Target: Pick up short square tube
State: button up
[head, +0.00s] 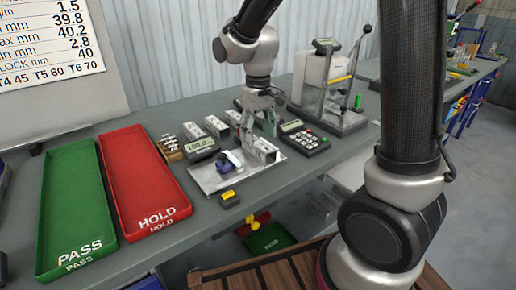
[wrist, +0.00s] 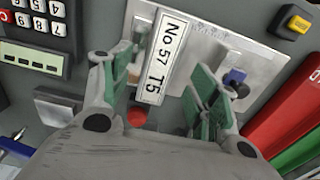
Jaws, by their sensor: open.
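A short square tube, pale grey with a label reading "No 57 T5", shows in the wrist view (wrist: 163,62) at the metal plate (wrist: 228,38). In the head view the tube (head: 262,152) is at the right part of the plate (head: 212,178), partly hidden by my fingers. My gripper (head: 259,136) is low over it. In the wrist view its green-padded fingers (wrist: 164,75) stand on either side of the tube, with gaps visible between pads and tube. The gripper is open.
Several similar pale pieces (head: 215,126) lie behind the gauge display (head: 201,148). A keypad device (head: 304,137) is right of my gripper. A yellow-topped block (head: 229,199) sits at the front edge. The green PASS tray (head: 77,200) and red HOLD tray (head: 140,180) are left.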

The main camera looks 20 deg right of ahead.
notch_tip(320, 180, down, 3)
jog(key=shift+r, duration=0.2)
jog(key=c, duration=1.2)
jog(key=shift+r, duration=0.1)
